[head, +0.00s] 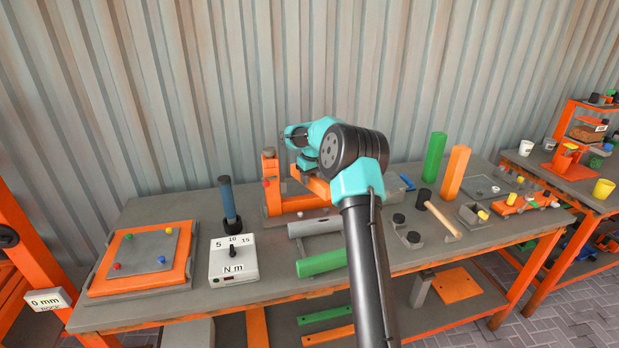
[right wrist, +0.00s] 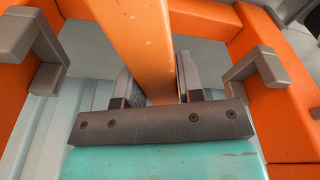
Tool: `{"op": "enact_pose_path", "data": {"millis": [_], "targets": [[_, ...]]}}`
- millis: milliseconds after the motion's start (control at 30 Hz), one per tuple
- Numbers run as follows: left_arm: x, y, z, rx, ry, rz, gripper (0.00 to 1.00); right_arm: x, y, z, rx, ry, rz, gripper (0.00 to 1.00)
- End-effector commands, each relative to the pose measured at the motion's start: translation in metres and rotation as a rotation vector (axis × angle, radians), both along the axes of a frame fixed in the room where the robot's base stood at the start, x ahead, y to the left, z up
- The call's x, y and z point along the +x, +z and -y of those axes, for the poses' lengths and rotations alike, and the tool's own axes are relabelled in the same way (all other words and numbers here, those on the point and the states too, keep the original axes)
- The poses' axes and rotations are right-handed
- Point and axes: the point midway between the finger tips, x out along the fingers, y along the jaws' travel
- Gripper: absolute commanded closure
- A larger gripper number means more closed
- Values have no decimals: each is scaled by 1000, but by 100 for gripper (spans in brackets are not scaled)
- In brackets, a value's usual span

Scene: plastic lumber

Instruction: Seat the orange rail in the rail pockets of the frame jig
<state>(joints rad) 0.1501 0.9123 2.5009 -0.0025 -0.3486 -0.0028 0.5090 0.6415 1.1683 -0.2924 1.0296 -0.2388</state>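In the right wrist view my right gripper (right wrist: 160,92) has a finger on each side of the orange rail (right wrist: 135,35) and is shut on it. The rail crosses in front of the orange frame jig (right wrist: 290,110), whose grey pockets show at left (right wrist: 38,45) and right (right wrist: 258,70). No rail end is visibly inside either pocket. In the head view the frame jig (head: 270,180) stands at the back of the bench, partly hidden by my right arm. A slanted orange bar (head: 318,187) there appears to be the rail. The fingertips are hidden in that view. My left gripper is not in view.
Left of the jig are a torque box (head: 233,260), a blue-handled tool (head: 227,198) and an orange-edged plate (head: 140,258). Upright green (head: 435,158) and orange (head: 454,172) posts and a mallet (head: 443,220) are at right.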

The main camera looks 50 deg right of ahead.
Motion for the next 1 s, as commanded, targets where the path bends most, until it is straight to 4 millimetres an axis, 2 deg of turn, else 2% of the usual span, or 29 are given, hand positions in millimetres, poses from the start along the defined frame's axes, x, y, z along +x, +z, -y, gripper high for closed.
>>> {"op": "enact_pose_path", "data": {"millis": [33, 233, 567, 767, 1000], "targets": [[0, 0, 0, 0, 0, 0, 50, 0, 0, 0, 0, 0, 0, 61], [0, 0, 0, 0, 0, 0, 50, 0, 0, 0, 0, 0, 0, 43], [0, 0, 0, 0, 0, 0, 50, 0, 4, 0, 0, 0, 1, 43], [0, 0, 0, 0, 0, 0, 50, -1, 23, 0, -1, 0, 2, 43], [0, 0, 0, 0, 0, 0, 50, -8, 67, -2, -2, 0, 3, 43]]}}
